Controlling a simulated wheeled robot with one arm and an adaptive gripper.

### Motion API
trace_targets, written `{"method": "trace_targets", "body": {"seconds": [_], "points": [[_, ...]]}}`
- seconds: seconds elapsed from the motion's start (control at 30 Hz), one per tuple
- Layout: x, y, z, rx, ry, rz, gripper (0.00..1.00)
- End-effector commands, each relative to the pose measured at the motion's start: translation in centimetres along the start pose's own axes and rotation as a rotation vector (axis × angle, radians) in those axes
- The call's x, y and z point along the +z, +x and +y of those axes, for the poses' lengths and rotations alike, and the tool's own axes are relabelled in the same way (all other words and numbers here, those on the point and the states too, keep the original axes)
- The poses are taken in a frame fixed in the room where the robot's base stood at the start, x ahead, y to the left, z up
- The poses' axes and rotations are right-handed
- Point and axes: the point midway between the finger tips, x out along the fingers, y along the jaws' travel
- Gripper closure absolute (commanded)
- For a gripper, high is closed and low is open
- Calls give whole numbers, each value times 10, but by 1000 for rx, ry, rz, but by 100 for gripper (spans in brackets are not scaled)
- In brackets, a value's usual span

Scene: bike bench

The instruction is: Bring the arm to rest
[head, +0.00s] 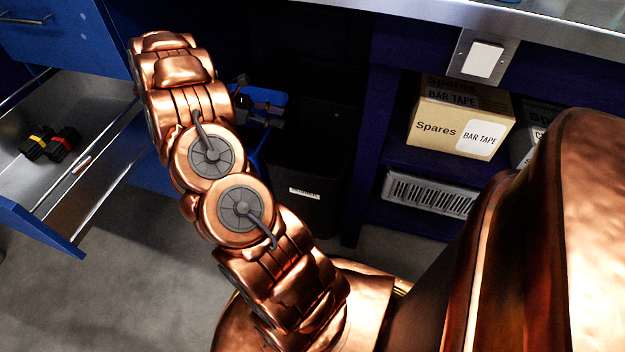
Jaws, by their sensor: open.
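My copper-coloured arm rises from the lower middle of the head view, bends at two round grey-capped joints and reaches up to the upper left. I cannot see anything held.
An open drawer (40,228) at left holds black items with yellow (37,141) and red (62,145) bands. A black bin (318,165) stands under the bench (560,32). A bar tape box (437,132) sits on the shelf, above a grey basket (430,193).

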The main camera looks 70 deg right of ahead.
Motion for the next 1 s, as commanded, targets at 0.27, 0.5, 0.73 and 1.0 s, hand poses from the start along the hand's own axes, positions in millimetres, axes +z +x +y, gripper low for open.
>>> {"method": "trace_targets", "body": {"seconds": [0.27, 0.5, 0.73, 1.0], "points": [[0, 0, 0, 1, 1, 0, 58], [6, -6, -2, 3, 4, 12, 58], [44, -56, -31, 23, 29, 125, 58], [102, -124, -88, 30, 72, 293, 58]]}}
